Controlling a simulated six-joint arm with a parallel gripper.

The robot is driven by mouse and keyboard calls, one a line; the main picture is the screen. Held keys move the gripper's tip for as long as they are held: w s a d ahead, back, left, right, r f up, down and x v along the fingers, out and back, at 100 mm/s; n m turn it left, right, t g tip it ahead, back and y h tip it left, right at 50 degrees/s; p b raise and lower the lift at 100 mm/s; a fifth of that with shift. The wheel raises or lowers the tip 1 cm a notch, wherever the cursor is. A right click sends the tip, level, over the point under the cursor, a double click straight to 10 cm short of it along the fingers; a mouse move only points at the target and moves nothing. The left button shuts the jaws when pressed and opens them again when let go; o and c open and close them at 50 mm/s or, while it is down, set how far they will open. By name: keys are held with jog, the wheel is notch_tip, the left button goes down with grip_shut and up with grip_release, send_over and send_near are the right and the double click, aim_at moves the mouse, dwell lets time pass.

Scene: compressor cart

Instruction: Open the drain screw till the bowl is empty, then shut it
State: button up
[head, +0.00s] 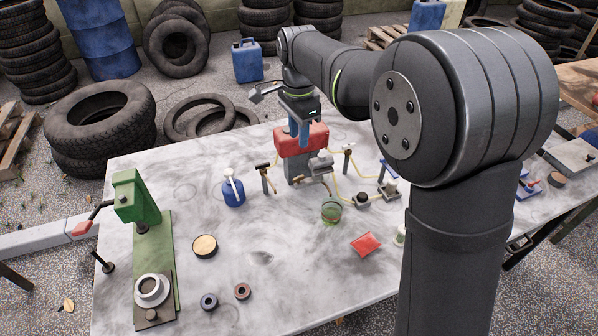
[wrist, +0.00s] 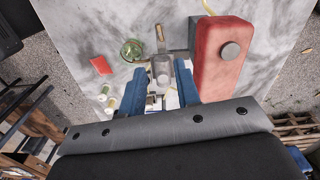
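My gripper (head: 299,138) hangs fingers down over the middle of the table, close to a red block (head: 313,142) on a grey post. In the wrist view my gripper (wrist: 160,78) has its two blue fingers wide apart, with nothing held between them. A grey fitting (wrist: 162,72) shows between and beyond the fingers; the grey fitting (head: 321,160) is beside the post in the head view. A clear glass vessel with green contents (head: 331,211) stands in front of it; the vessel also shows in the wrist view (wrist: 131,50). I cannot make out the drain screw or the bowl's level.
A blue bottle (head: 233,192) stands left of the post. A green press (head: 137,205) is at the table's left. Yellow hoses (head: 366,176) and small valves are right of the post. A red packet (head: 366,244) lies in front. The front-middle table is mostly clear.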

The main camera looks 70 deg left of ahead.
aim_at(299, 177)
notch_tip(299, 177, down, 14)
jog(key=shift+r, duration=0.15)
jog(key=shift+c, duration=0.2)
grip_shut()
